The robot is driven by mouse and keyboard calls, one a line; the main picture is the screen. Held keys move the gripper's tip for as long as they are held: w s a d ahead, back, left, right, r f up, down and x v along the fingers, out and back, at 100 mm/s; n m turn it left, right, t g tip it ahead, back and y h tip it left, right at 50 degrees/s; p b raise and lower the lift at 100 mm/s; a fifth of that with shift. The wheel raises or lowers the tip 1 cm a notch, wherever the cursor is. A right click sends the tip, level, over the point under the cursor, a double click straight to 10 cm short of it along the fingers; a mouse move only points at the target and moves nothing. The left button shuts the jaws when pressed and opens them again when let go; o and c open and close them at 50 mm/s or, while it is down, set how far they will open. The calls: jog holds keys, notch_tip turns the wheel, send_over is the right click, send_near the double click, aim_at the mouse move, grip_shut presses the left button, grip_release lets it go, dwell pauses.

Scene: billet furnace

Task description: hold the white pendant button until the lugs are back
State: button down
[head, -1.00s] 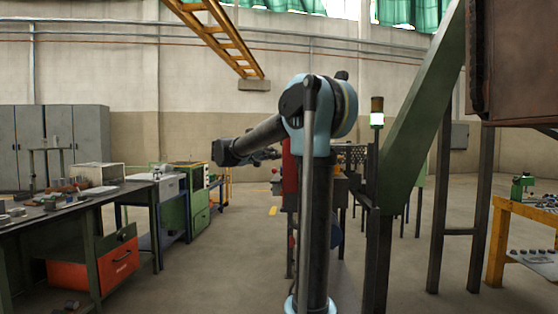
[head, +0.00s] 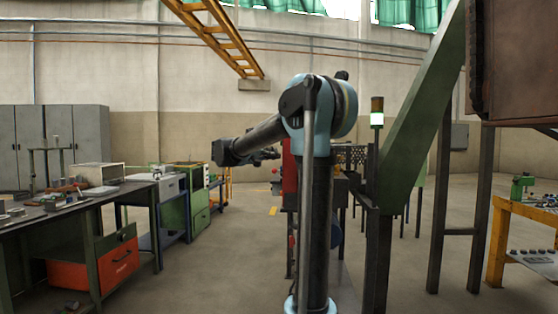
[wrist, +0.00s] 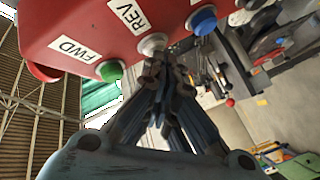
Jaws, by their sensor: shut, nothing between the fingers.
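The red pendant box (wrist: 90,25) fills the top left of the wrist view, with labels FWD and REV. It carries a red button (wrist: 45,72), a green button (wrist: 110,71), a white button (wrist: 153,44) and a blue button (wrist: 202,20). My gripper (wrist: 165,58) is shut and empty, its fingertips right at the white button. They hide part of it, so I cannot tell whether it is pressed in. In the head view a red body (head: 289,175) shows partly behind my arm, and my gripper (head: 272,154) is small beside it. I cannot make out the lugs.
A cluttered workbench (head: 75,205) stands left, a yellow-framed table (head: 505,230) right. Open floor lies between the bench and my arm.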

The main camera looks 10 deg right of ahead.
jog(key=shift+a, duration=0.1)
dwell(0.7)
jog(key=shift+w+a, duration=0.25)
jog(key=shift+a, duration=0.5)
jog(key=a, duration=0.1)
jog(key=w+a, duration=0.1)
jog(key=a, duration=0.2)
jog(key=shift+w+a, duration=0.3)
jog(key=shift+a, duration=0.1)
jog(key=shift+s, duration=0.1)
